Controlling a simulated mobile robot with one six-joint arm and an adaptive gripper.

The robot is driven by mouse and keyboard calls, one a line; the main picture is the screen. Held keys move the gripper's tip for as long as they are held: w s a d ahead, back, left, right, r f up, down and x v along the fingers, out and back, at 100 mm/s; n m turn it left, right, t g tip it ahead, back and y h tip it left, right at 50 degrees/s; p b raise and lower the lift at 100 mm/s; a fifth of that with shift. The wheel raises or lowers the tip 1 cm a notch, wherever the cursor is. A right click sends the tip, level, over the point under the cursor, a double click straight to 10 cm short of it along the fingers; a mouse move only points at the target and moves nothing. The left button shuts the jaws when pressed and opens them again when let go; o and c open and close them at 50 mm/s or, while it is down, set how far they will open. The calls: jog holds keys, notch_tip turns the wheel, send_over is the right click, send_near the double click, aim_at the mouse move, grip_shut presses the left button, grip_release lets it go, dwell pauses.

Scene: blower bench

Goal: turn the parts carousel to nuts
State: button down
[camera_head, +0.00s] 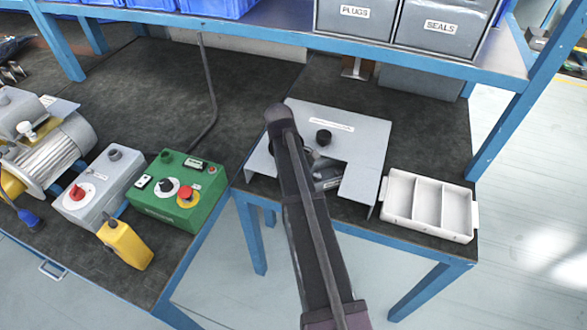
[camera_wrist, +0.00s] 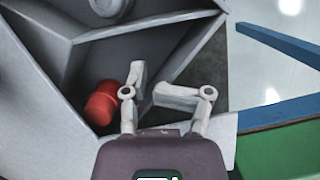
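The parts carousel has a grey sheet cover (camera_head: 365,140) with a black knob (camera_head: 323,137) and a label too small to read. Part of the carousel shows through the cutout, mostly behind my arm. In the wrist view, grey divider walls (camera_wrist: 110,45) split it into compartments. A red cylindrical part (camera_wrist: 101,103) lies in one, left of my gripper (camera_wrist: 150,82). My gripper's fingers are apart, one on each side of a divider wall; I cannot tell whether they touch it. In the head view my arm hides the fingers. No nuts marking is readable.
A white three-compartment tray (camera_head: 428,206) stands right of the cover. A green control box (camera_head: 176,190), a grey switch box (camera_head: 96,187), a yellow device (camera_head: 125,245) and a motor (camera_head: 55,150) are at left. A shelf with PLUGS (camera_head: 353,20) and SEALS (camera_head: 440,38) bins overhangs behind.

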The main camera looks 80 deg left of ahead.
jog(key=shift+w+a+f, duration=0.25)
jog(key=shift+w+f, duration=0.2)
jog(key=shift+f, duration=0.2)
jog(key=shift+w+d+r+b, duration=0.1)
jog(key=shift+d+b, duration=0.15)
jog(key=shift+b, duration=0.05)
jog(key=shift+d, duration=0.25)
jog(key=shift+w+d, duration=0.1)
jog(key=shift+d, duration=0.05)
